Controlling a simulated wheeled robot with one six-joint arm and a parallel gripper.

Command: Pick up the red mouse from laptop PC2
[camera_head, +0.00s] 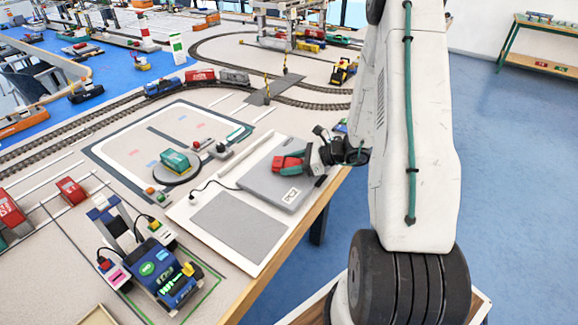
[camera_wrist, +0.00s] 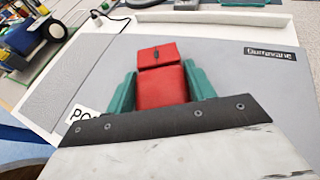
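The red mouse (camera_wrist: 161,84) lies between the two teal fingers of my gripper (camera_wrist: 161,92) in the wrist view. A finger lies against each of its sides with no visible gap, so the gripper looks shut on it. Its near end is hidden by my gripper's dark plate. In the head view the red mouse (camera_head: 286,163) and my gripper (camera_head: 290,161) are over the grey closed laptop PC2 (camera_head: 262,182), which carries a "PC2" label. The laptop also shows in the wrist view (camera_wrist: 240,75). I cannot tell whether the mouse touches the lid.
A white board with a grey pad (camera_head: 240,225) lies left of the laptop at the table edge. A blue model vehicle (camera_head: 165,272) stands at the front left. A green block on a round dark base (camera_head: 177,165) and train tracks lie beyond. Blue floor is open at right.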

